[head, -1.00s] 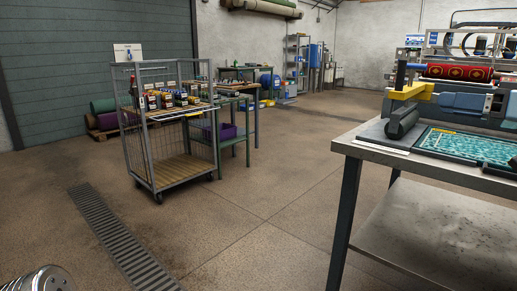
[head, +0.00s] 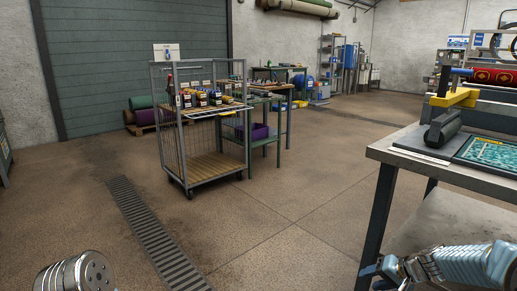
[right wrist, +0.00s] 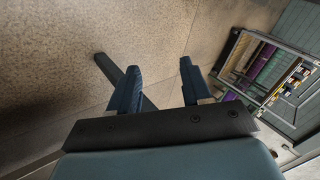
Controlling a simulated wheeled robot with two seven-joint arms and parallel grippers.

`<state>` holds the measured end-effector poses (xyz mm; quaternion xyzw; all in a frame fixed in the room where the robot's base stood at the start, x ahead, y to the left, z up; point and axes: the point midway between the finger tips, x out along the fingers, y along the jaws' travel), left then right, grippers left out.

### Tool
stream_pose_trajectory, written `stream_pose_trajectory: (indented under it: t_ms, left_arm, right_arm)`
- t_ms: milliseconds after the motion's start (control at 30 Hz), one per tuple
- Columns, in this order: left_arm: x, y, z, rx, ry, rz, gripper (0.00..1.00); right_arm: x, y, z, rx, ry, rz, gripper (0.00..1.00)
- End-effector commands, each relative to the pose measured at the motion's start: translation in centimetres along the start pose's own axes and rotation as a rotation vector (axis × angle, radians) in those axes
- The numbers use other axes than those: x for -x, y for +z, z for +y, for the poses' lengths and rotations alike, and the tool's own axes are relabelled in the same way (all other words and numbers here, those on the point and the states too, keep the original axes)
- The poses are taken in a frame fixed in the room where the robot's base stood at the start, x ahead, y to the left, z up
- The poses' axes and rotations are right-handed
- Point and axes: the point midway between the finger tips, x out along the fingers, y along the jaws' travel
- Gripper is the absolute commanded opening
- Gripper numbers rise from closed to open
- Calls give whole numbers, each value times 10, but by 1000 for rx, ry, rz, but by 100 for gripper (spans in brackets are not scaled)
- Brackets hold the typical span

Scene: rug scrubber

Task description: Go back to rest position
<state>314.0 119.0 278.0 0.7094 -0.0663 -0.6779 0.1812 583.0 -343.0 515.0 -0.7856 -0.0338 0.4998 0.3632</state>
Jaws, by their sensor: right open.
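My right gripper (head: 370,276) shows at the bottom right of the head view, low beside the dark leg of the workbench (head: 411,157). In the right wrist view its two blue fingers (right wrist: 158,82) stand apart, with nothing held between them. A dark bar (right wrist: 112,72), perhaps a bench leg, runs behind the left finger; I cannot tell how close it is. My left gripper is out of view; only a metal part of mine shows at the bottom left of the head view.
A wire-sided trolley (head: 205,168) with bottles stands mid-left, a green table (head: 262,102) behind it. A floor drain (head: 150,230) runs along the left. The bench carries a teal rug (head: 490,152) and a dark roller (head: 443,126). The middle floor is clear.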

Motion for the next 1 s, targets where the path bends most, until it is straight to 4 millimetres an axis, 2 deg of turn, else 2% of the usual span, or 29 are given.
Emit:
stream_pose_trajectory:
  t_ms: [33, 100, 167, 233, 300, 400, 500, 533, 600, 700, 800, 1000]
  left_arm:
    - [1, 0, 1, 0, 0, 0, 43]
    - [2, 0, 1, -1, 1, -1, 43]
    - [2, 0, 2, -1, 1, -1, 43]
    - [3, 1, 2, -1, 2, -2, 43]
    - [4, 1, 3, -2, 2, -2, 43]
    - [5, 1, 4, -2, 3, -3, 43]
    - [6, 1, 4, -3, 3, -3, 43]
    - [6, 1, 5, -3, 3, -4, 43]
    - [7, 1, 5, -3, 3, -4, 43]
    - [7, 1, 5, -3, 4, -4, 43]
    - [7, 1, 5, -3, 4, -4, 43]
    - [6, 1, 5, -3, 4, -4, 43]
  right_arm:
    - [-28, 30, 9, -5, 46, -53, 48]
    - [-62, 71, 22, -1, 114, -109, 48]
    - [-86, 108, 33, 12, 168, -154, 48]
    - [-110, 156, 43, 41, 222, -205, 48]
    - [-127, 206, 52, 80, 264, -253, 48]
    - [-140, 275, 59, 145, 294, -311, 48]
    - [-142, 332, 60, 201, 292, -357, 48]
    - [-141, 345, 60, 213, 287, -367, 48]
    - [-138, 370, 59, 236, 274, -386, 48]
    - [-135, 390, 58, 252, 260, -400, 48]
    - [-133, 396, 57, 256, 253, -404, 48]
    - [-134, 396, 57, 256, 254, -403, 48]
